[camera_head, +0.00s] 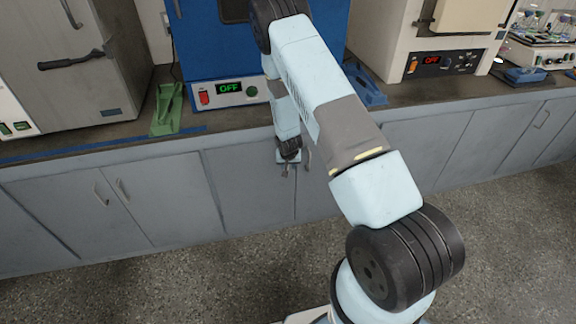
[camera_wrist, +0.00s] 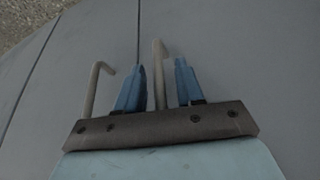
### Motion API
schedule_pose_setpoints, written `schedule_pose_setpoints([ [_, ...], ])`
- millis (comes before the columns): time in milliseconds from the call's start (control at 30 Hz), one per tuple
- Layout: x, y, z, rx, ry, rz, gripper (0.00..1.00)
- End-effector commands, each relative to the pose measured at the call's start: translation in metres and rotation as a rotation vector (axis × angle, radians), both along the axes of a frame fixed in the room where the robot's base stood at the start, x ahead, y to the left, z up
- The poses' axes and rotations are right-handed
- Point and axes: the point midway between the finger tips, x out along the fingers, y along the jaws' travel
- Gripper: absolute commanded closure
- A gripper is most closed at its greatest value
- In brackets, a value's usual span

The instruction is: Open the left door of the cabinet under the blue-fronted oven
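The blue-fronted oven (camera_head: 215,45) stands on the counter with its panel reading OFF. Below it is the grey left cabinet door (camera_head: 245,195), which looks shut. My gripper (camera_head: 287,172) is low in front of this door, near its right edge. In the wrist view my gripper (camera_wrist: 159,82) is open, with the left door's bar handle (camera_wrist: 160,65) between its two blue fingers and small gaps showing on both sides. The right door's handle (camera_wrist: 95,88) is outside the fingers, beyond the door seam; it also shows in the head view (camera_head: 308,158). My arm hides part of the oven.
The counter (camera_head: 100,140) overhangs the cabinets. Neighbouring doors with bar handles (camera_head: 102,195) lie to the left. A green object (camera_head: 167,108) and a blue object (camera_head: 366,88) rest on the counter. The speckled floor (camera_head: 190,285) before the doors is clear.

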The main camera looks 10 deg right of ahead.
Motion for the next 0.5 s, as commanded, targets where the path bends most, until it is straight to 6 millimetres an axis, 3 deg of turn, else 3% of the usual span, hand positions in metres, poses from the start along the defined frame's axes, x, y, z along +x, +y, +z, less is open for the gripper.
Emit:
schedule_pose_setpoints([
  [200, 0.0000, 0.0000, -0.0002, 0.000, 0.000, 0.000, 0.63],
  [500, -0.0001, 0.0000, -0.0002, 0.000, 0.000, 0.000, 0.91],
])
